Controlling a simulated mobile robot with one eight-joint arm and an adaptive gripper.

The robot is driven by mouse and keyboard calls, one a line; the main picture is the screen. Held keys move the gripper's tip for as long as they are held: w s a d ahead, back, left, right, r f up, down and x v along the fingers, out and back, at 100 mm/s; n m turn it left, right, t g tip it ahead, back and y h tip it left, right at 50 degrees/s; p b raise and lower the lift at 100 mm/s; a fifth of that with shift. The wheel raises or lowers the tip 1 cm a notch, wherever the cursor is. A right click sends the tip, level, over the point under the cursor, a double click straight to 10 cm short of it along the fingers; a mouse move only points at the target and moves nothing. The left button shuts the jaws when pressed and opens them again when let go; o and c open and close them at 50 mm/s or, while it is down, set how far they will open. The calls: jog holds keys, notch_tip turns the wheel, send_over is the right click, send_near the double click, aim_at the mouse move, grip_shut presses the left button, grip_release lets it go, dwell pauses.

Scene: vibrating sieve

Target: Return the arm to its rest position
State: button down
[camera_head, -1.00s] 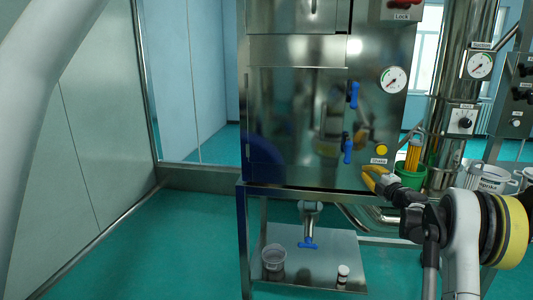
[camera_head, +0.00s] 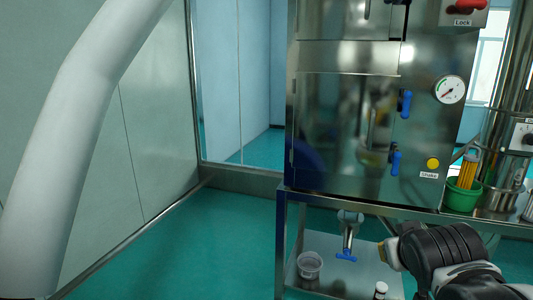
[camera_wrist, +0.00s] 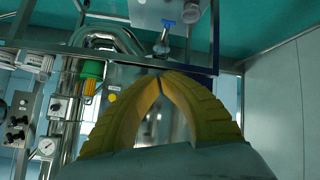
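My gripper (camera_wrist: 160,78) fills the lower middle of the wrist view. Its two yellow ridged fingers curve together and meet at the tips, with nothing held between them.
The lower shelf (camera_head: 310,280) holds a clear cup (camera_head: 310,265) and a small white-capped bottle (camera_head: 381,288). A blue-handled valve (camera_head: 346,257) hangs above it. A green cup of pencils (camera_head: 461,195) stands at right. Open green floor (camera_head: 185,245) lies left of the stand.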

jog(key=s+a+f+g+y, duration=0.3)
jog(key=s+a+f, duration=0.5)
jog(key=s, duration=0.4)
jog(key=shift+s+a+f, duration=0.2)
jog(key=shift+s+f, duration=0.05)
jog(key=shift+f, duration=0.35)
